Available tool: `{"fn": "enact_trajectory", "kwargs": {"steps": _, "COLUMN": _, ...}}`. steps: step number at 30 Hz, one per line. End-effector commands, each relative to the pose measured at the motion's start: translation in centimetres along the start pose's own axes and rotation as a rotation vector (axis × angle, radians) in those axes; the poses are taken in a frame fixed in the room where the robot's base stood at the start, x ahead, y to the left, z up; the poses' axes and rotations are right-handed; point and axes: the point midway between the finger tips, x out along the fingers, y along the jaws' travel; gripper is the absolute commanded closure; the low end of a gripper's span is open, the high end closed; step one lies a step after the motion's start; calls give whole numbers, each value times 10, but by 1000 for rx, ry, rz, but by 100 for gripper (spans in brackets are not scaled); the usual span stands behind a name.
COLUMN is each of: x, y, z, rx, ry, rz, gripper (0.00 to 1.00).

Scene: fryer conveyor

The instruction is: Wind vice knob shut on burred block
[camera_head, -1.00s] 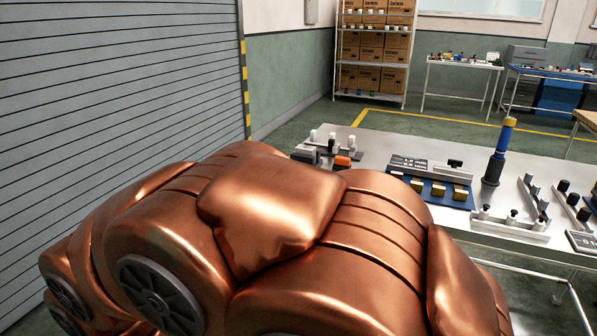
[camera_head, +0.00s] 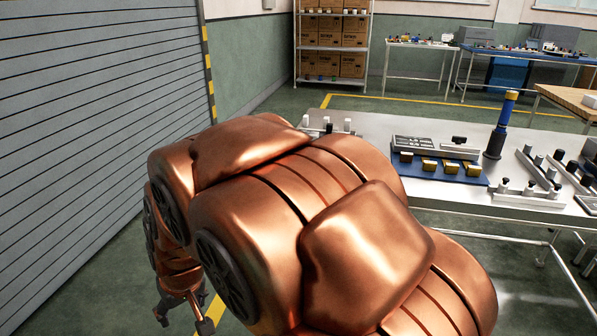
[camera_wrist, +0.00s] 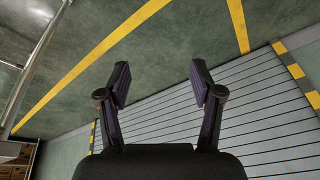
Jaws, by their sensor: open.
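My gripper (camera_wrist: 160,78) is open and empty in the wrist view, its two dark fingers spread above green floor with yellow lines. In the head view my copper arm fills the middle and hides the near left part of the workbench (camera_head: 405,123). I cannot make out the vice or its knob for certain. White-topped pieces (camera_head: 326,125) show at the bench's left end, partly behind my arm. A blue tray (camera_head: 474,181) on the bench holds several dark and brass-coloured blocks (camera_head: 429,165). I cannot tell whether any of them is the burred block.
A dark blue post with a yellow top (camera_head: 500,125) stands on the bench. Fixtures with black knobs (camera_head: 528,192) lie right of it. A ribbed shutter (camera_head: 90,130) is at the left; it also shows in the wrist view (camera_wrist: 225,110). Floor between shutter and bench looks clear.

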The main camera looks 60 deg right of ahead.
Motion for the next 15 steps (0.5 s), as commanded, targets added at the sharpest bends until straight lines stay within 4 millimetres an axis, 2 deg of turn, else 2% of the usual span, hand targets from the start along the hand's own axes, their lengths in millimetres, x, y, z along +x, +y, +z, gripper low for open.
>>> {"fn": "enact_trajectory", "kwargs": {"steps": 1, "x": 15, "y": 13, "z": -20, "rx": 37, "ry": 66, "rz": 14, "gripper": 34}}
{"fn": "enact_trajectory", "kwargs": {"steps": 3, "x": 25, "y": 32, "z": -51, "rx": 82, "ry": 167, "rz": 39, "gripper": 34}}
{"fn": "enact_trajectory", "kwargs": {"steps": 5, "x": 31, "y": 52, "z": -77, "rx": 120, "ry": 256, "rz": 69, "gripper": 34}}
{"fn": "enact_trajectory", "kwargs": {"steps": 9, "x": 37, "y": 108, "z": -130, "rx": 205, "ry": 459, "rz": 167, "gripper": 34}}
{"fn": "enact_trajectory", "kwargs": {"steps": 11, "x": 36, "y": 137, "z": -147, "rx": 240, "ry": 541, "rz": 220, "gripper": 34}}
{"fn": "enact_trajectory", "kwargs": {"steps": 15, "x": 26, "y": 209, "z": -177, "rx": 312, "ry": 724, "rz": 374, "gripper": 34}}
